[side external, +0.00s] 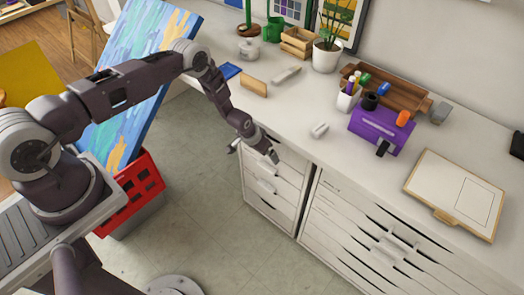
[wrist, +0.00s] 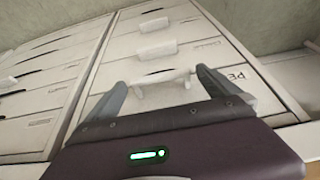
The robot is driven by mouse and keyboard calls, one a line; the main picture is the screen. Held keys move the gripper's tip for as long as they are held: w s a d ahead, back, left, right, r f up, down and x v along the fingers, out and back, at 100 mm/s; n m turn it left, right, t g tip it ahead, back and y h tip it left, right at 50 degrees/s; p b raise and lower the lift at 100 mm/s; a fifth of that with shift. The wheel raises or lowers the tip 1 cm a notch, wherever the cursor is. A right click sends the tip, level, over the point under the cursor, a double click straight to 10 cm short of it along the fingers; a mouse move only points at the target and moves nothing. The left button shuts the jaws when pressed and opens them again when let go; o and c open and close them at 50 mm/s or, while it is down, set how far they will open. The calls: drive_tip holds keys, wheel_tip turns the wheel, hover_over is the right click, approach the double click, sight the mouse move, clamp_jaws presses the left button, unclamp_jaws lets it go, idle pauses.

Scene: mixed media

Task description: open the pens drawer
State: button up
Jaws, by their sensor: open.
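The pens drawer (wrist: 218,62) carries a label of which the letters "PE" show at the right in the wrist view; the rest is hidden by a finger. It looks shut. Its pale bar handle (wrist: 163,77) lies in front of and roughly between my fingertips. My gripper (wrist: 160,82) is open and empty; I cannot tell whether either finger touches the handle. In the side external view my gripper (side external: 256,150) is at the top of the narrow white drawer cabinet (side external: 268,203), partly covering its top drawer (side external: 291,160).
A wide drawer cabinet (side external: 345,225) stands to the right. On the worktop (side external: 300,105) are a purple box (side external: 382,130), a white pen cup (side external: 347,98), a framed board (side external: 458,193) and a small white object (side external: 319,130). A red crate (side external: 138,190) and painting are left. Floor before the drawers is clear.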

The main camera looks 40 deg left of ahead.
drive_tip(key=shift+c, duration=0.2)
drive_tip(key=c, duration=1.9)
drive_tip(key=shift+o, duration=0.2)
drive_tip(key=s, duration=2.6)
drive_tip(key=shift+s, duration=0.1)
drive_tip(key=o, duration=1.9)
